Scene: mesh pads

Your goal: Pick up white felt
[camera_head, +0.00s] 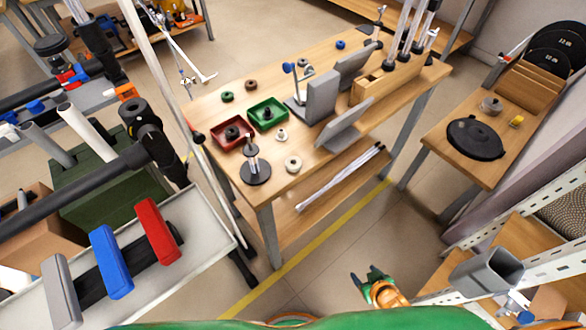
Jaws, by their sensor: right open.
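I cannot tell for sure which thing is the white felt. A pale off-white ring (293,163) lies near the front edge of the wooden table, and a smaller whitish piece (282,134) lies behind it. My right gripper (366,273) is low in the picture above the floor, its dark fingers apart and empty. It is well away from the table and the pale pieces. My left gripper is not in view.
The wooden table (222,104) holds a red tray (222,145), a green tray (279,122), a dark round stand (256,172) and grey plates (322,95). A smaller table (453,130) bears a black disc (476,138). Floor between them is clear.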

